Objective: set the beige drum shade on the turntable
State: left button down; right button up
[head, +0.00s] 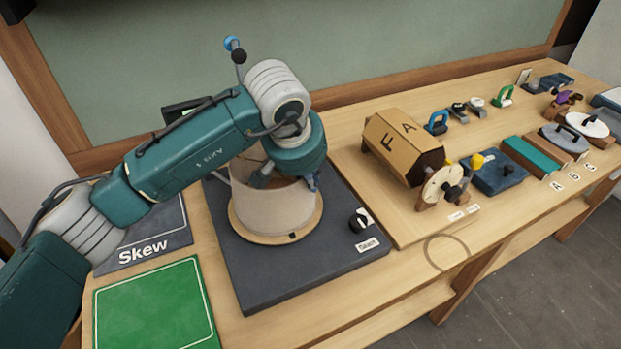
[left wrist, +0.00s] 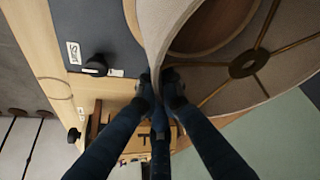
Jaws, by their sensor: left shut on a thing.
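The beige drum shade (head: 270,210) stands upright over the round wooden turntable (head: 262,239) on a dark grey base. Its lower edge looks to be at the disc; I cannot tell whether it rests fully on it. My left gripper (head: 288,180) is above the shade and shut on its upper rim. In the left wrist view the fingertips (left wrist: 160,75) pinch the shade wall (left wrist: 152,35), and the shade's inside with a brass spoked ring (left wrist: 243,65) shows. My right gripper is not in view.
A black knob (head: 361,220) sits on the base's right. A green mat (head: 155,305) and a grey "Skew" mat (head: 150,242) lie to the left. A cardboard-coloured block (head: 402,145) lettered F and A stands to the right, with several tools and blocks beyond.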

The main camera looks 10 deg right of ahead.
pick_arm(q)
jog(key=shift+f+b, duration=0.3)
jog(key=shift+b, duration=0.2)
dwell(0.5)
jog(key=c, duration=1.4)
grip_release()
jog(key=shift+o, duration=0.2)
notch_tip(320, 180, up, 8)
jog(key=p, duration=0.3)
